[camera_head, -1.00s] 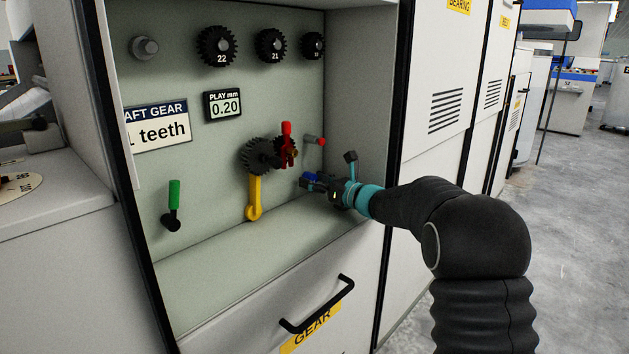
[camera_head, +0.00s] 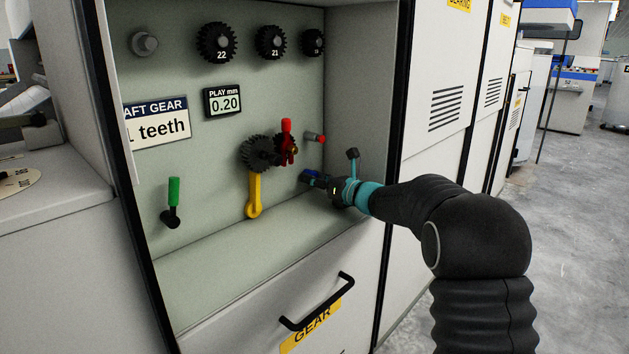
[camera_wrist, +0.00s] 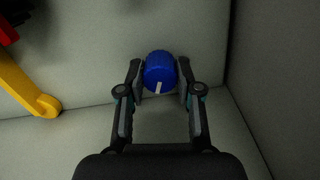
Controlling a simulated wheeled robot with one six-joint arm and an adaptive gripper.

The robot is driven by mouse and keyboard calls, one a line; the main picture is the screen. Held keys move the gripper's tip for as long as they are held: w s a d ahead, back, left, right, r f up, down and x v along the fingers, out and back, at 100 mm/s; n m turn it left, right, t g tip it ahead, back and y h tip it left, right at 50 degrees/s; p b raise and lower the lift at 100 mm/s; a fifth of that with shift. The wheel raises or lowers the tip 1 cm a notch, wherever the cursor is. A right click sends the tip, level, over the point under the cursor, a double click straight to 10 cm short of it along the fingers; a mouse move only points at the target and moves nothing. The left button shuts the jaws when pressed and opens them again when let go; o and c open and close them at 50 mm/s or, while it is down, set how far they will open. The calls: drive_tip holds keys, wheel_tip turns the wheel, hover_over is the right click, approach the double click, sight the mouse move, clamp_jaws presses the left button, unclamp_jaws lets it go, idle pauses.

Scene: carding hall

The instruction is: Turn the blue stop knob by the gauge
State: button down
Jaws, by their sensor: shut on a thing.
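The blue stop knob (camera_wrist: 160,70) is a round blue knob with a white mark on its face, near the bottom right of the cabinet's back panel. In the wrist view its white mark points down, tilted slightly. My gripper (camera_wrist: 159,80) is shut on the knob, with one finger on each side of it. In the head view my gripper (camera_head: 312,178) reaches in from the right, and only a little blue of the knob (camera_head: 309,173) shows past the fingers. The gauge (camera_head: 223,102) is a small display reading "PLAY mm 0.20", up and left of the knob.
A yellow lever (camera_head: 254,195), a red-handled part (camera_head: 287,140) and a red-tipped peg (camera_head: 315,138) are close by. A green-handled lever (camera_head: 174,200) is farther left. The cabinet's right side wall (camera_head: 362,90) is near my wrist. The cabinet floor (camera_head: 240,255) is clear.

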drive_tip(key=shift+r+m, duration=0.1)
drive_tip(key=shift+m, duration=2.2)
drive_tip(key=c, duration=0.8)
unclamp_jaws()
drive_tip(key=shift+o, duration=0.2)
drive_tip(key=shift+d, duration=0.1)
drive_tip(key=v, duration=1.1)
drive_tip(key=shift+s+d, duration=0.35)
drive_tip(key=shift+b, duration=0.3)
